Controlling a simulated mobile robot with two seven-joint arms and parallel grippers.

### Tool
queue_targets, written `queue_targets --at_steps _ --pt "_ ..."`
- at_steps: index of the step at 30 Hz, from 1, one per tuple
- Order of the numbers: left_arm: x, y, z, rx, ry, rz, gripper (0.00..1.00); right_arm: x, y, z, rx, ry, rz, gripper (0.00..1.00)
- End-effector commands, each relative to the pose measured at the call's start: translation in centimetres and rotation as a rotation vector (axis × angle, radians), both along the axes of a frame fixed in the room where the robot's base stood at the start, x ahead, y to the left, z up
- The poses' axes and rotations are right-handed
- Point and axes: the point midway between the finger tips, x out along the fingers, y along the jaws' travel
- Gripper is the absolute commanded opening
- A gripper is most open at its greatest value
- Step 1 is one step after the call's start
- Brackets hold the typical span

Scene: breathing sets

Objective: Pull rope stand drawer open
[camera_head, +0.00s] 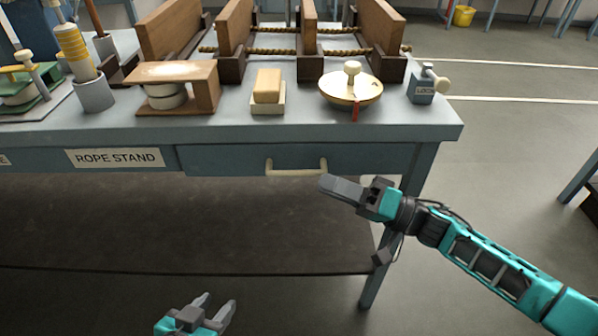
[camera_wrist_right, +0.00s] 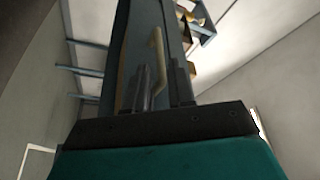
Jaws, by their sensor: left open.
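The drawer (camera_head: 222,160) is in the front of the blue rope stand table (camera_head: 420,128) and looks flush with the frame. Its pale handle (camera_head: 296,172) is a bar on the drawer front. My right gripper (camera_head: 328,184) is beside the handle's right end, fingers pointing left. In the right wrist view my right gripper (camera_wrist_right: 160,88) has its fingers apart, with the handle (camera_wrist_right: 156,48) showing between and beyond them. I cannot tell whether they touch it. My left gripper (camera_head: 218,304) is open and empty, low in front of the table.
On the tabletop stand a wooden block (camera_head: 268,84), a round lidded pan (camera_head: 350,88), a grey lock box (camera_head: 422,88) and wooden rope frames (camera_head: 236,40). A dark lower shelf (camera_head: 180,225) lies under the drawer. The floor (camera_head: 520,140) at right is open.

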Motion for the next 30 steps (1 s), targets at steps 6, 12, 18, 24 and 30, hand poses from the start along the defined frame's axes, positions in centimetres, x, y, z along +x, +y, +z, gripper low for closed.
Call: queue_targets --at_steps 6,12,18,24,30 --pt "0.0 0.0 -0.7 0.000 0.001 0.000 0.43 1.4 4.0 0.9 0.001 -0.003 0.000 0.23" --pt "0.0 0.0 -1.0 0.000 0.001 0.001 0.43 2.1 6.0 1.3 0.001 0.000 -0.001 0.23" --pt "0.0 0.0 -1.0 -0.002 0.001 0.003 0.43 2.3 6.4 1.4 -0.001 0.000 -0.002 0.23" --pt "0.1 -0.1 -0.9 -0.008 -0.001 0.006 0.43 2.3 6.4 1.4 -0.001 0.001 -0.002 0.20" --pt "0.3 -0.2 -0.8 -0.009 -0.004 0.008 0.43 2.3 6.4 1.4 -0.001 0.001 -0.002 0.01"
